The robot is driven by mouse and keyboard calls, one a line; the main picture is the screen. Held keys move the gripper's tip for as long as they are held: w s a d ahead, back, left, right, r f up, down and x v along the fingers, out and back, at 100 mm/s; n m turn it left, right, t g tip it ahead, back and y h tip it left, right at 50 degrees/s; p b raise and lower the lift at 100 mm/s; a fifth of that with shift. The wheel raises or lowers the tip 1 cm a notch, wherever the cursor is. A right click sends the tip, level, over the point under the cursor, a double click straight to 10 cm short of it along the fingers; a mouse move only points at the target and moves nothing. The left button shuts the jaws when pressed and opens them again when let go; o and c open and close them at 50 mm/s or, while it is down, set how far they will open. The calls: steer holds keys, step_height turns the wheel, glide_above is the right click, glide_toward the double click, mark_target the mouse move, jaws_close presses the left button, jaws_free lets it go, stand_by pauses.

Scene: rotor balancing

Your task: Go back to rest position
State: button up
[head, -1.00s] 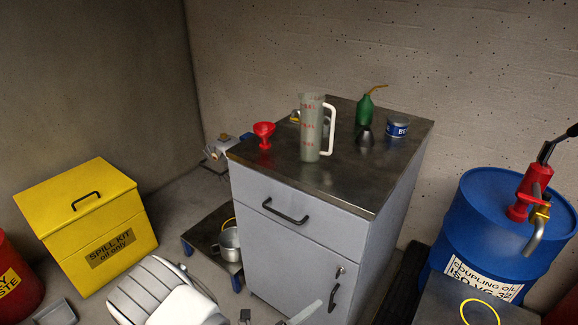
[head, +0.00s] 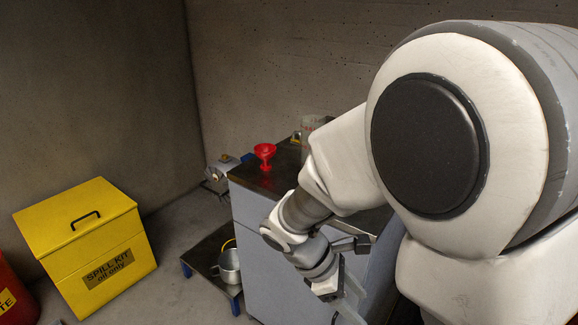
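My arm fills the right half of the head view, folded in front of the grey cabinet (head: 252,213). My gripper (head: 345,305) points down at the lower middle, in front of the cabinet; its fingers are partly seen and I cannot tell how far apart they are. No held object can be made out. On the cabinet top a red funnel (head: 264,153) stands at the left corner. The measuring jug (head: 309,128) behind it is mostly hidden by my arm.
A yellow spill kit box (head: 75,232) stands at the left, with a red waste bin (head: 15,290) at the edge. A metal pot (head: 230,266) sits on a low wheeled platform (head: 200,262) beside the cabinet. The floor between box and platform is clear. My arm hides the right side.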

steer(key=s+r+m+t+y+p, duration=0.3)
steer(key=r+m+p, duration=0.4)
steer(key=r, duration=0.8)
steer(key=s+d+r+m+t+y+p, duration=0.1)
steer(key=s+r+m+t+y+p, duration=0.2)
steer(key=r+m+p, duration=0.5)
step_height(320, 180, up, 7)
steer(key=shift+s+d+f+m+y, duration=0.25)
steer(key=shift+s+y, duration=0.35)
steer(key=shift+s, duration=0.5)
